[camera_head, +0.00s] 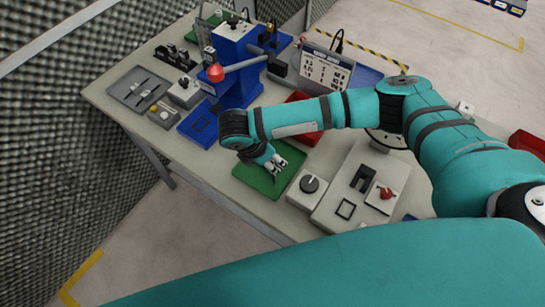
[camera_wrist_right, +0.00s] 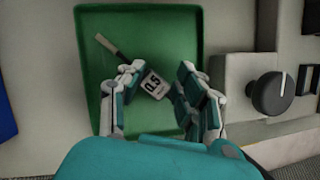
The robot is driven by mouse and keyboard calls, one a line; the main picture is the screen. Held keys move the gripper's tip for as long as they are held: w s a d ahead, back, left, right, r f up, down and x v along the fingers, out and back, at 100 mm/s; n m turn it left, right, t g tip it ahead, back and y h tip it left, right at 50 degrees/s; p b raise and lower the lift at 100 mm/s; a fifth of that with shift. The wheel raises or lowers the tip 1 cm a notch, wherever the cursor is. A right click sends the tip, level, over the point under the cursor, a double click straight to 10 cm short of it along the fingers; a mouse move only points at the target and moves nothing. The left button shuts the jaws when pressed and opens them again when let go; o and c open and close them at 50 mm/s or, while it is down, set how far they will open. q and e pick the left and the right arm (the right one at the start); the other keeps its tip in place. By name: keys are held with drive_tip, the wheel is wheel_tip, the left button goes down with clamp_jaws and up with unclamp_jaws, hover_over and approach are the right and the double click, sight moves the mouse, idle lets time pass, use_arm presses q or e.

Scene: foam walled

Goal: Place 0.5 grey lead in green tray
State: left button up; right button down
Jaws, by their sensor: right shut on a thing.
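The green tray (camera_head: 262,183) lies flat near the front edge of the table; it also fills the middle of the right wrist view (camera_wrist_right: 165,30). My right gripper (camera_head: 275,165) is low over this tray, pointing down. In the right wrist view, my right gripper (camera_wrist_right: 160,78) is shut on the 0.5 grey lead (camera_wrist_right: 152,85), whose white label reads 0.5. Its thin grey end (camera_wrist_right: 106,45) sticks out to the upper left, inside the tray's outline. I cannot tell whether the lead touches the tray floor. My left gripper is out of view.
A grey box with a black knob (camera_head: 308,186) stands right beside the tray. A red tray (camera_head: 300,97) is partly behind my right arm. A blue press (camera_head: 232,65) and a grey tray (camera_head: 138,88) with dark pieces stand farther left.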

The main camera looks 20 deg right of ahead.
drive_tip(key=shift+f, duration=0.1)
drive_tip(key=c, duration=0.9)
unclamp_jaws()
drive_tip(key=shift+b+v, duration=0.95)
drive_tip(key=shift+v, duration=5.2)
drive_tip(key=shift+w, duration=0.1)
